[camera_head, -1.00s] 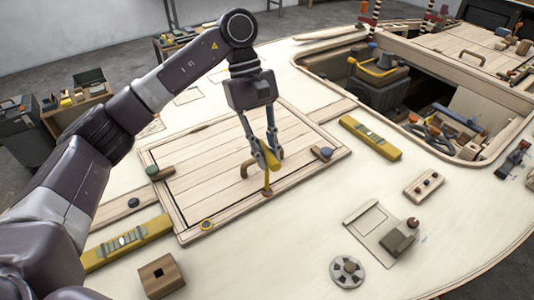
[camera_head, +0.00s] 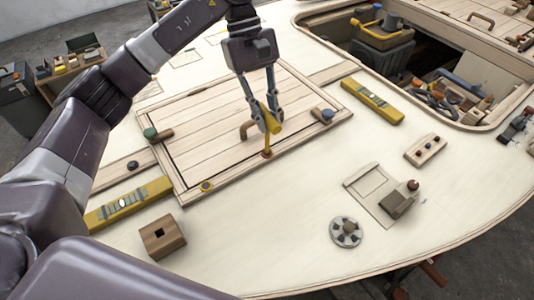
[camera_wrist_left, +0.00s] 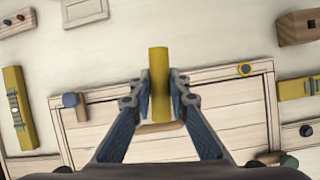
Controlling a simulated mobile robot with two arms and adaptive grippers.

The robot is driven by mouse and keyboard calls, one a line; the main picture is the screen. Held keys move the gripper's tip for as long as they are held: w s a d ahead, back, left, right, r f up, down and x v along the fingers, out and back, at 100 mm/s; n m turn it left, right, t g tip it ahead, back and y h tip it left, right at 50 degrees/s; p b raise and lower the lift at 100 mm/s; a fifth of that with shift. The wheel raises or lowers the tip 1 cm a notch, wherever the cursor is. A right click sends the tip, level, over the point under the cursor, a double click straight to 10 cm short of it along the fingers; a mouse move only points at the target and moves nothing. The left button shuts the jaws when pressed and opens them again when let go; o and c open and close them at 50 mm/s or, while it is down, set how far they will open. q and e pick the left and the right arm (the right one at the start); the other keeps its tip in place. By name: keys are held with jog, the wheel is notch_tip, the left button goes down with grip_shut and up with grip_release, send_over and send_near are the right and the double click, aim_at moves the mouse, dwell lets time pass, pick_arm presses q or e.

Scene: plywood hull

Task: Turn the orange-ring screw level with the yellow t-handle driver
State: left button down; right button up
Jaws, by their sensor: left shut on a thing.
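My left gripper (camera_head: 262,116) is shut on the yellow T-handle driver (camera_head: 271,122) above the near edge of the plank hatch (camera_head: 215,141). The driver's thin shaft points down to an orange-red spot (camera_head: 267,154) on the hatch frame, probably the orange-ring screw. The shaft's tip appears to meet it; the screw's slot and level cannot be made out. In the left wrist view the yellow handle (camera_wrist_left: 159,82) stands between the fingertips and hides what lies beneath. A yellow-ringed screw (camera_head: 206,186) sits at the frame's near corner. My right gripper is not in view.
Two yellow spirit levels (camera_head: 372,101) (camera_head: 128,204) flank the hatch. A wooden block with a square hole (camera_head: 162,237), a round dial (camera_head: 346,232) and a small box (camera_head: 398,204) stand nearer. An open well (camera_head: 410,62) lies at back right.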

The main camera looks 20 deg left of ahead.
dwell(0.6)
pick_arm(q)
jog(key=shift+f+n+t+b, duration=0.15)
jog(key=shift+n+t+b, duration=0.15)
jog(key=shift+n+b, duration=0.45)
jog(key=n+t, duration=0.1)
jog(key=n, duration=0.2)
jog(key=shift+a+h+b, duration=0.1)
jog(key=shift+h+b, duration=0.3)
jog(key=shift+n, duration=0.25)
jog(key=shift+n+t+b, duration=0.35)
jog(key=shift+n+t, duration=0.05)
jog(key=shift+n, duration=0.1)
jog(key=n+t+b, duration=0.1)
jog(key=n, duration=0.2)
jog(key=shift+s, duration=0.1)
jog(key=shift+n+t, duration=0.3)
jog(key=shift+n, duration=0.2)
jog(key=shift+b, duration=0.3)
